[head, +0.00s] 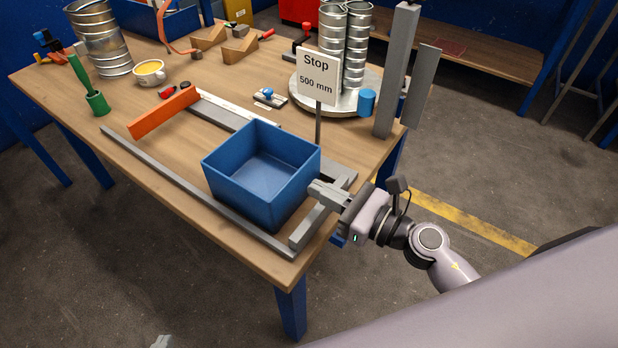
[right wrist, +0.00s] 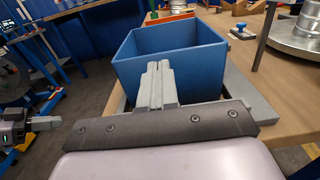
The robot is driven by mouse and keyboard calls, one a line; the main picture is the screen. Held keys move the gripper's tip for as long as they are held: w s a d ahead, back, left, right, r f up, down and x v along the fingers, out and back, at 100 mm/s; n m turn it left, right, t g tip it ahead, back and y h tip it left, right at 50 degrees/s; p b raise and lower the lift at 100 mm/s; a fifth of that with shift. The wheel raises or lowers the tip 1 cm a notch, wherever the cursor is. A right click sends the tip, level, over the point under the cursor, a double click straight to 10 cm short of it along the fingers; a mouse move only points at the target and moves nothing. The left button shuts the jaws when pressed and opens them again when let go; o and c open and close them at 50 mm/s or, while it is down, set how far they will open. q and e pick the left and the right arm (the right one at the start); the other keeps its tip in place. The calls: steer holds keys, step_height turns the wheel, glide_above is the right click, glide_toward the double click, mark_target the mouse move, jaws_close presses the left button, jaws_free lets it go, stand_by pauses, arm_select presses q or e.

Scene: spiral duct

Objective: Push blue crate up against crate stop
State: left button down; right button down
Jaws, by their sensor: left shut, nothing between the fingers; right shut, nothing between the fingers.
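The blue crate (head: 240,190) is open-topped, looks empty and sits upright between low grey rails on the workbench. An orange bar (head: 165,112), which looks like the crate stop, stands across the far-left end of the rails, with bare tabletop between it and the crate. My right gripper (head: 316,190) is shut and empty at the crate's right wall. In the right wrist view its fingertips (right wrist: 160,66) overlap the near wall of the crate (right wrist: 195,72); contact is not certain. My left gripper (head: 160,342) barely shows at the bottom edge, shut, away from the bench.
A sign reading "Stop 500 mm" (head: 318,78) stands on a post behind the crate. A round metal turntable (head: 345,100) with spiral ducts is behind it. A cup (head: 149,74) and a green-handled tool (head: 96,104) are at the left. A grey upright post (head: 395,80) stands at the right.

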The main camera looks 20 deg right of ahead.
mark_target(295, 177)
steer(key=shift+x, duration=1.1)
arm_select(q)
steer(key=shift+s+a, duration=0.1)
steer(key=shift+s, duration=0.1)
arm_select(e)
steer(key=shift+w+a, duration=0.35)
steer(key=shift+w, duration=0.05)
steer(key=shift+w, duration=0.1)
